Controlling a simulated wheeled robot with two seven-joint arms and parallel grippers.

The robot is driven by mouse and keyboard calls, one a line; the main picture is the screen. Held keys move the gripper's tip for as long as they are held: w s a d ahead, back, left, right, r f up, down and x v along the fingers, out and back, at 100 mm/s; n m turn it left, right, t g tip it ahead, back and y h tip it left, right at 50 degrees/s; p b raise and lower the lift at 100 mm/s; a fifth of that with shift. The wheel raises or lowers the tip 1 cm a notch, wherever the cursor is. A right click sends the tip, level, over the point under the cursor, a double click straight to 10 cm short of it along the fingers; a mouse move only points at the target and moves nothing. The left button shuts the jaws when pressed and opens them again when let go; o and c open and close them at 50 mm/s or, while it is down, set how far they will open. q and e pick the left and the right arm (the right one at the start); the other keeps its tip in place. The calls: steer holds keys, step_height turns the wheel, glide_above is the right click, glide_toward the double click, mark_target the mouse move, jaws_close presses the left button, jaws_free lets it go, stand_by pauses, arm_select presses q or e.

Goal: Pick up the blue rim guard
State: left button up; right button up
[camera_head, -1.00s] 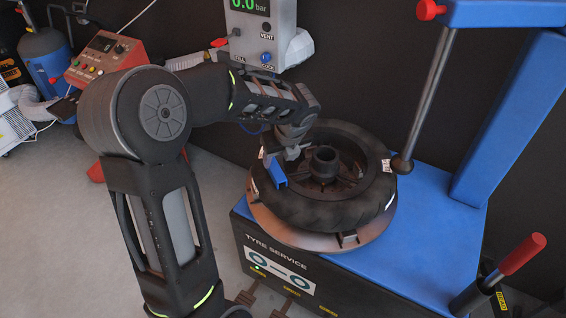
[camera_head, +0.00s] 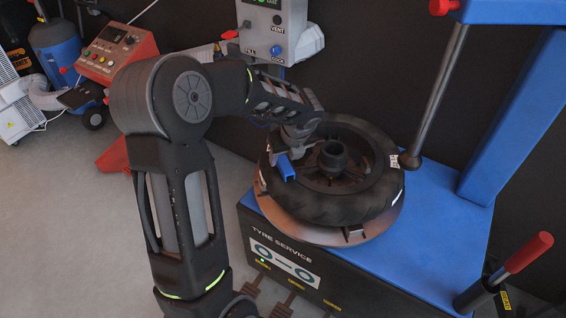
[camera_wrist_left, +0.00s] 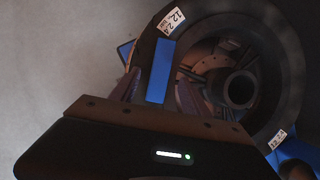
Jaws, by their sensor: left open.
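The blue rim guard (camera_head: 285,167) is a small blue channel-shaped piece at the left side of the tyre (camera_head: 318,208), by the rim edge. In the left wrist view the guard (camera_wrist_left: 160,72) shows as an upright blue strip between the two dark fingers. My left gripper (camera_wrist_left: 160,86) is open, with one finger on each side of the strip; I cannot tell whether either finger touches it. In the head view my left gripper (camera_head: 291,146) is just behind and above the guard, with its fingertips partly hard to make out. My right gripper is not in view.
The tyre lies flat on the turntable (camera_head: 262,205) of a blue tyre machine (camera_head: 440,225). A slanted dark rod (camera_head: 440,92) stands right of the tyre. A grey inflator box (camera_head: 272,35) hangs behind. A red control panel (camera_head: 118,52) stands at the back left.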

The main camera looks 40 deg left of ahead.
mark_target(283, 161)
arm_select(q)
steer(key=x, duration=0.4)
steer(key=shift+c, duration=0.2)
stand_by(0.3)
jaws_close()
stand_by(0.4)
steer(key=shift+r, duration=0.1)
